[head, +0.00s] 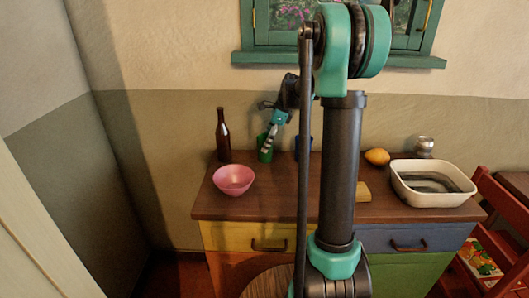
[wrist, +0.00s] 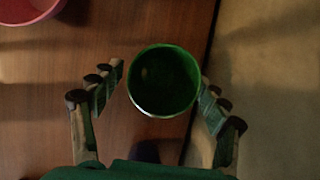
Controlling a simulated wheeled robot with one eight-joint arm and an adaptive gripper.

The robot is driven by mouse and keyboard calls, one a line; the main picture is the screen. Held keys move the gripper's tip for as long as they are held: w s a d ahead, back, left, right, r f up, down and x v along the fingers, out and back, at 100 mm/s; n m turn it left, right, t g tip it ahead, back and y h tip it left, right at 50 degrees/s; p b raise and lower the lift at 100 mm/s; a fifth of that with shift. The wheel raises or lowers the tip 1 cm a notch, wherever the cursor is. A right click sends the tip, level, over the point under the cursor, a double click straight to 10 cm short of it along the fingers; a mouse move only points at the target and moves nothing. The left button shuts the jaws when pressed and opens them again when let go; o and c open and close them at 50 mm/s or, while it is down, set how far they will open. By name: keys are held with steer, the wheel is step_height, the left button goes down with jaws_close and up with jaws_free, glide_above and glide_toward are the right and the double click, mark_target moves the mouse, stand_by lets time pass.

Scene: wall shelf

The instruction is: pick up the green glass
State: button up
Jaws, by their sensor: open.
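The green glass (head: 265,155) stands upright on the wooden counter, near the back wall between the brown bottle and a blue object. In the wrist view the green glass (wrist: 164,80) is seen from above, its round rim between and slightly beyond my fingertips. My gripper (wrist: 160,88) is open, with a finger on each side of the glass. The right finger is very close to the rim; I cannot tell if it touches. The left finger shows a small gap. In the head view my gripper (head: 268,140) is at the glass and partly covers it.
A brown bottle (head: 223,138) stands left of the glass. A pink bowl (head: 233,180) is in front, also at the wrist view's top left (wrist: 28,8). A blue object (head: 297,150) is partly hidden behind my arm.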

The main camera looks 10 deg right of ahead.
mark_target(259, 158)
steer(key=x, duration=0.5)
steer(key=shift+w+f, duration=0.15)
steer(key=shift+f, duration=0.25)
steer(key=shift+c, duration=0.5)
steer(key=c, duration=1.1)
